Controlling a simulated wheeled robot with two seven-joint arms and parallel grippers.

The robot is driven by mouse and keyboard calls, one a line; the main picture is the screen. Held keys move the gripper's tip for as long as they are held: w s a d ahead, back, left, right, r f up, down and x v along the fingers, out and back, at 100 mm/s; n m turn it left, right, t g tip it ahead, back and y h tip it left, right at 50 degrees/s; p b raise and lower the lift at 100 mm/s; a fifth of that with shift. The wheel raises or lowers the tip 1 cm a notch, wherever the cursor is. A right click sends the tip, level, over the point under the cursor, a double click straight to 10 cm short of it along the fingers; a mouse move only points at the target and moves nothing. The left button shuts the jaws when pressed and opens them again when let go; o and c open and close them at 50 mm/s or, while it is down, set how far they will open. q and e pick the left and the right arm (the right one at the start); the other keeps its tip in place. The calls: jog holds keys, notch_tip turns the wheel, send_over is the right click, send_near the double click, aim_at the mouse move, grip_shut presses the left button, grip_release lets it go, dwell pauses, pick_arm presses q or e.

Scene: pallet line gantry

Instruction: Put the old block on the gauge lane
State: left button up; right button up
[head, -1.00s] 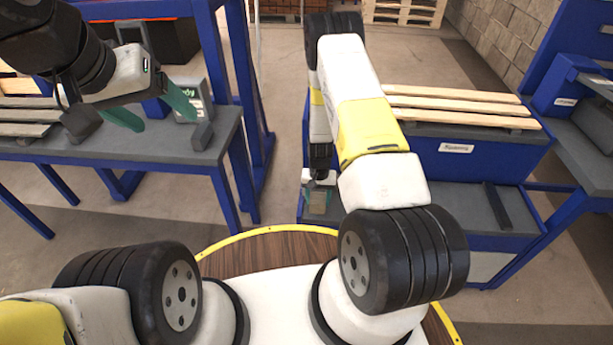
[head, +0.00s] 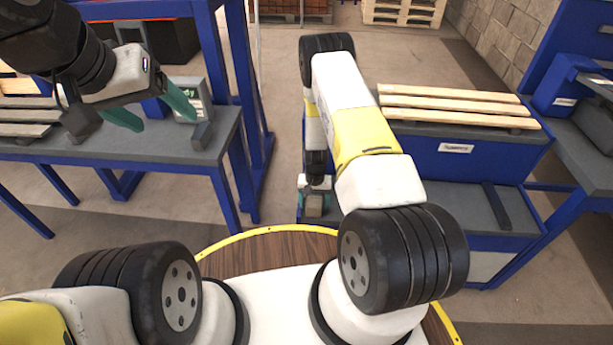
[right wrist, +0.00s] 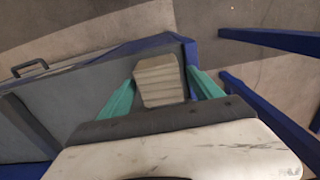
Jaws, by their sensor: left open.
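A small pale grey-brown block (right wrist: 160,80) with a ridged face lies between the two green fingers of my right gripper (right wrist: 161,85) in the right wrist view. The fingertips reach close along both sides of it; whether they press on it I cannot tell. In the head view the block (head: 314,206) shows small between the fingertips, at the left end of the low grey-and-blue bench. My left gripper (head: 152,110) is open and empty above the left table, near a grey device with a display (head: 188,98). I cannot make out which surface is the gauge lane.
The left blue-framed table (head: 130,150) carries dark slats at its far left. Pale wooden slats (head: 450,105) lie on the blue labelled box right of my right arm. A dark bar (head: 497,205) lies on the lower shelf. Open floor separates table and bench.

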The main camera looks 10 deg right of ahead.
notch_tip(320, 180, up, 12)
jog(key=r, duration=0.1)
notch_tip(320, 180, up, 15)
jog(key=t+y, duration=0.1)
send_over(314, 201)
jog(key=a, duration=0.1)
jog(key=s+a+r+n+t, duration=0.1)
jog(key=s+r, duration=0.1)
jog(key=r, duration=0.5)
jog(key=s+r+t, duration=0.1)
jog(key=s+r, duration=0.1)
jog(key=r, duration=0.5)
jog(key=s+r+n+t, duration=0.1)
jog(key=s+r, duration=0.7)
jog(key=s, duration=0.2)
jog(key=s+r+n+t+y, duration=0.1)
jog(key=s+r+t, duration=0.1)
jog(key=s+r, duration=0.6)
jog(key=s, duration=0.2)
jog(key=shift+s+n, duration=0.3)
jog(key=shift+n, duration=0.1)
